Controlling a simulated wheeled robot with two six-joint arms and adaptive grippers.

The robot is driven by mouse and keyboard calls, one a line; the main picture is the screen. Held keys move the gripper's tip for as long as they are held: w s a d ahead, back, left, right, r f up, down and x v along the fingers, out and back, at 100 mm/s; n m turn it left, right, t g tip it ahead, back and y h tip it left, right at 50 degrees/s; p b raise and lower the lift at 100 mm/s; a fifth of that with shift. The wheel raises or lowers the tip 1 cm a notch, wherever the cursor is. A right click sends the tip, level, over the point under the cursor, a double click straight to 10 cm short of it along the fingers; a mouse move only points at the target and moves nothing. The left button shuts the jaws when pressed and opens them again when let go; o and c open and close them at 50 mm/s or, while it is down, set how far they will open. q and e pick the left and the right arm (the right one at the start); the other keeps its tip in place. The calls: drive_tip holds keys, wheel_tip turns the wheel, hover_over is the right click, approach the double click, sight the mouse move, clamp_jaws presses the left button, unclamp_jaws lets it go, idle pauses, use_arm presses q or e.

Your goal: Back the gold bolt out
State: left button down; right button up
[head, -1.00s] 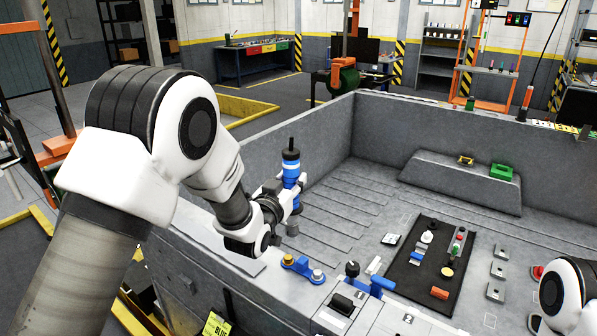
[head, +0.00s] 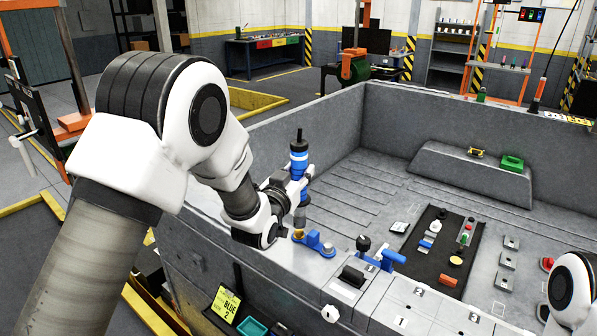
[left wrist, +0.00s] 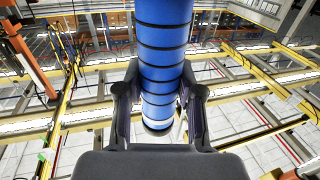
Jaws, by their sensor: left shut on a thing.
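My left gripper (head: 297,187) is shut on a blue driver tool (head: 299,163) with a black top, held upright. In the left wrist view its blue, black-ringed body (left wrist: 160,55) stands between the two fingers. The tool's grey lower end is right above the gold bolt (head: 298,235); I cannot tell whether they touch. The bolt sits at the left end of a blue bracket (head: 313,241) on the bed's near rim. A silver bolt (head: 328,247) is at the bracket's other end. My right arm shows at the lower right, its gripper out of view.
A blue-handled fixture (head: 388,260) and black knob (head: 363,243) stand right of the bracket. A dark mat (head: 425,263) with small parts lies farther right. A green block (head: 512,162) sits on the grey hump. The slatted bed floor (head: 350,190) behind the tool is clear.

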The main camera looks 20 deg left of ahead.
use_arm(q)
drive_tip(key=shift+w, duration=0.2)
drive_tip(key=shift+r, duration=0.1)
drive_tip(key=shift+s, duration=0.2)
drive_tip(key=shift+b, duration=0.4)
drive_tip(key=shift+f+b, duration=1.6)
drive_tip(key=shift+b, duration=0.05)
idle(1.5)
drive_tip(key=shift+r, duration=1.5)
idle(2.4)
